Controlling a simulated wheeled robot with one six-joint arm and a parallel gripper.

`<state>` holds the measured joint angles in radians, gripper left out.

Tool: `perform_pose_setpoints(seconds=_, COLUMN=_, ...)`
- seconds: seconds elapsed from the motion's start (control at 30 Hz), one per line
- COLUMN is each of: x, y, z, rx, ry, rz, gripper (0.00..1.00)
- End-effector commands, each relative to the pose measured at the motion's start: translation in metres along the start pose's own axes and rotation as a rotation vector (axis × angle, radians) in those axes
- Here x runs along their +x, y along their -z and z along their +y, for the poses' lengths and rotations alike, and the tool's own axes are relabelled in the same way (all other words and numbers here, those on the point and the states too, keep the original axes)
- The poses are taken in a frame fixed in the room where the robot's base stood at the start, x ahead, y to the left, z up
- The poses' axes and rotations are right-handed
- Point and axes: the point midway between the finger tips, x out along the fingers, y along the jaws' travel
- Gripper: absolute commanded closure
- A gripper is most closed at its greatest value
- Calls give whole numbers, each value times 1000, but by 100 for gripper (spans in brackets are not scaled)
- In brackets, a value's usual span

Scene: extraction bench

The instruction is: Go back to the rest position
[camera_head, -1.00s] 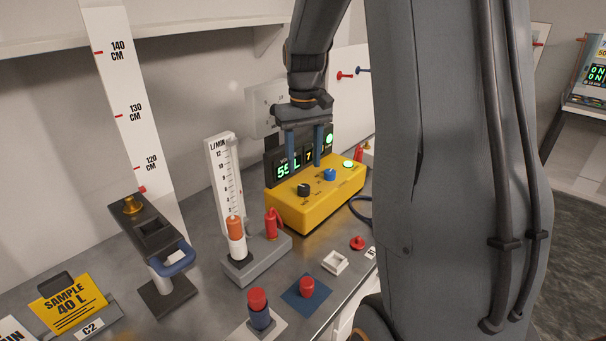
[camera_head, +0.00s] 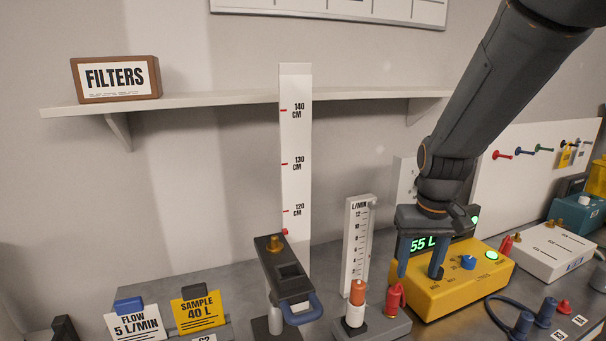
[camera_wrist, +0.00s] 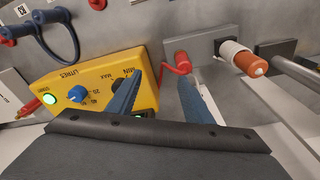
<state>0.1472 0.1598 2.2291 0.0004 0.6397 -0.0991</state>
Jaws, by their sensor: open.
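My gripper (camera_head: 422,262) is open, with its two blue-grey fingers pointing down in front of the yellow control box (camera_head: 455,296). The left finger hangs near the box's left end, and the right finger overlaps the black knob area. No object shows between the fingers. In the wrist view my gripper (camera_wrist: 160,95) has its fingers apart, one over the box (camera_wrist: 75,75) and one beside a red fitting (camera_wrist: 178,62). The box has a blue knob (camera_head: 468,262) and a lit green button (camera_head: 491,256).
A flow tube (camera_head: 356,245) and an orange-and-white cylinder (camera_head: 356,304) stand left of the gripper. A tall height scale (camera_head: 296,160) rises behind a dark stand (camera_head: 283,267). A shelf (camera_head: 200,104) holds a FILTERS box (camera_head: 116,79). A white instrument (camera_head: 556,250) is at right.

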Motion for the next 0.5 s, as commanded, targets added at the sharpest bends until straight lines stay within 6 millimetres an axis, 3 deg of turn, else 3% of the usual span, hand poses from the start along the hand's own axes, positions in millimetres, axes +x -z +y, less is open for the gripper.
perform_pose_setpoints(seconds=0.1, x=8, y=-30, z=-25, rx=-20, ry=4, rz=40, gripper=54)
perform_pose_setpoints(seconds=0.4, x=22, y=-94, z=-64, rx=-51, ry=20, rz=119, gripper=54)
perform_pose_setpoints(seconds=0.5, x=41, y=-96, z=-63, rx=-46, ry=19, rz=92, gripper=54)
